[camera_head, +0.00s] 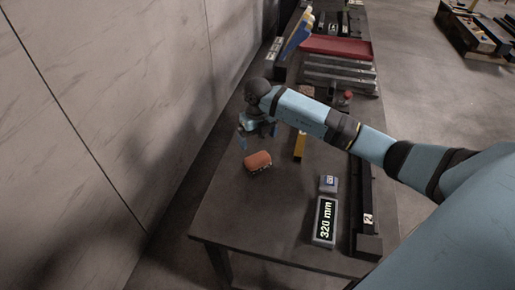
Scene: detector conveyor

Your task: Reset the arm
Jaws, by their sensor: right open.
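My right arm (309,113) comes in from the right and reaches across the table. Its gripper (243,140) is above the table's left edge, pointing down, open. An orange-brown object (257,161) lies on the table just below and to the right of the gripper, apart from the fingers as far as I can see. My left gripper is not in the picture.
The dark table (230,216) runs along a pale wall (110,110). A red tray (337,47) is farther back.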

